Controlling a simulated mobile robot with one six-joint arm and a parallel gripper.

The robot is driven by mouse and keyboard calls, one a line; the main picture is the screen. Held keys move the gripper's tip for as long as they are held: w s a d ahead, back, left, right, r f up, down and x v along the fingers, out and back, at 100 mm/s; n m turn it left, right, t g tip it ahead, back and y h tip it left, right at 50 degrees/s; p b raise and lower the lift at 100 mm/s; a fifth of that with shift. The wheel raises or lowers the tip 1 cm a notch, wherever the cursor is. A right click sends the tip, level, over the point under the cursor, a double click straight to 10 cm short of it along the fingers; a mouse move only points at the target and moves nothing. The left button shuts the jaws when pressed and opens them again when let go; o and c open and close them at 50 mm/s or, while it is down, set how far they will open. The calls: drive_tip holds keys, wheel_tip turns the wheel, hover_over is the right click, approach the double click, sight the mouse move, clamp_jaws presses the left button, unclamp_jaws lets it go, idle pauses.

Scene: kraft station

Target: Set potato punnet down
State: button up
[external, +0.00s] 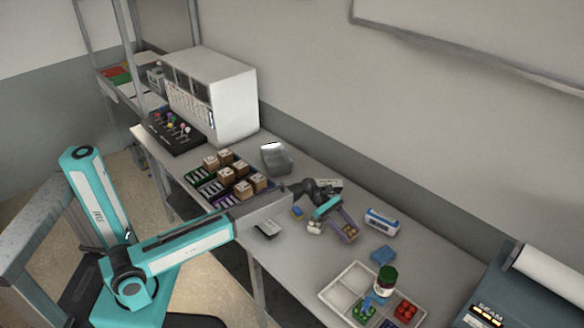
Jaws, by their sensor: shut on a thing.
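The potato punnet (349,233), a small purplish tray with tan round contents, is at my gripper (345,221) in the middle of the grey bench. My gripper is shut on the punnet and reaches down to it from the upper left. The fingers are small and partly hidden by the wrist. I cannot tell whether the punnet's underside touches the bench.
A compartment tray (339,293) with red and green items and a green-lidded jar (385,278) stands nearer. A blue-white pack (381,222) and blue block (383,254) lie right. A grey bin (276,159) and several brown boxes (243,190) stand farther back.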

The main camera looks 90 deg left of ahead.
drive_tip(key=shift+f, duration=0.15)
drive_tip(key=o, duration=1.2)
drive_tip(key=shift+o, duration=0.2)
drive_tip(key=b+v, duration=0.1)
drive_tip(key=v, duration=1.1)
drive_tip(key=shift+w+d, duration=0.1)
